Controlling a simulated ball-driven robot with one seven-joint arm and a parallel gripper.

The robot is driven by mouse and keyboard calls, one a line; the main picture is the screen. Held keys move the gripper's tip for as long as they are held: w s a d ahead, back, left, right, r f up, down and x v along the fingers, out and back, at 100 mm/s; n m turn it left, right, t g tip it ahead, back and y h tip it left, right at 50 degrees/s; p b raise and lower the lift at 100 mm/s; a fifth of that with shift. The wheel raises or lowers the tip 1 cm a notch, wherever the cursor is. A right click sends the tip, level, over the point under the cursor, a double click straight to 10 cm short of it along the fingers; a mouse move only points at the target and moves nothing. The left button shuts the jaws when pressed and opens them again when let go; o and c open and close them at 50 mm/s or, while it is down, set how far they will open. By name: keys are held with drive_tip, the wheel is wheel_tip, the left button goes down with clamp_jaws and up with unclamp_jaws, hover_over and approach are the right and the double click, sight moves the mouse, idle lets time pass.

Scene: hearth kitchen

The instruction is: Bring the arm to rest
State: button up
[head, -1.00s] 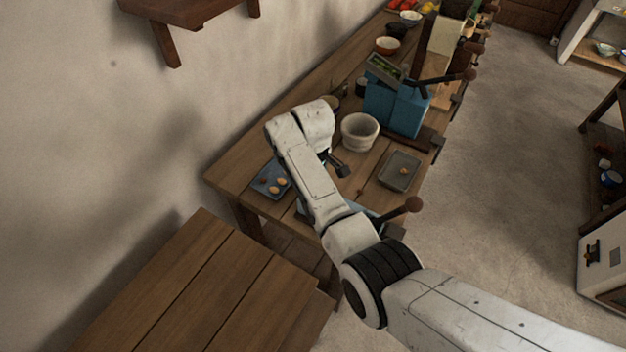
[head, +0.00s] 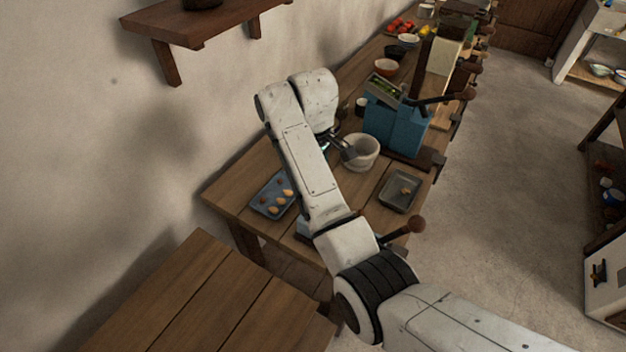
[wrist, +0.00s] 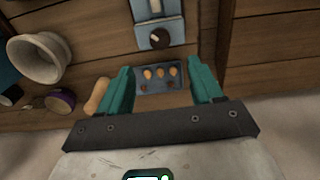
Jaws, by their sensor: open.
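My arm reaches over the wooden workbench (head: 235,190). My gripper (head: 343,150) shows small and partly hidden behind my arm in the head view, beside the white bowl (head: 360,150); I cannot tell whether it touches it. In the wrist view my gripper (wrist: 160,76) has its two teal fingers apart, with nothing held between them. Beyond the fingers lies the blue tray (wrist: 148,88) with several small brown and orange pieces, which also shows in the head view (head: 262,204).
A blue box-like press (head: 395,125) with a dark handle stands behind the bowl. A grey tray (head: 399,205) lies at the bench's right. A wall shelf (head: 205,25) is upper left, another wooden table (head: 200,300) is in front. Floor (head: 510,190) at right is open.

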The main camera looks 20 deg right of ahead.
idle(0.5)
drive_tip(key=s+d+f+m+t, duration=0.25)
drive_tip(key=s+f, duration=0.25)
drive_tip(key=s, duration=0.4)
drive_tip(key=s+d+f+m+t, duration=0.1)
drive_tip(key=s+d+f+m, duration=0.25)
drive_tip(key=s, duration=0.55)
drive_tip(key=s+r+m+t, duration=0.1)
drive_tip(key=s+r+t, duration=0.1)
drive_tip(key=s, duration=0.8)
drive_tip(key=s+d+f+m+g+b, duration=0.1)
drive_tip(key=s+f+g+b, duration=0.2)
drive_tip(key=s+f, duration=0.7)
drive_tip(key=shift+s+d+g+b, duration=0.3)
drive_tip(key=shift+s+g+b, duration=0.1)
drive_tip(key=shift+g, duration=0.35)
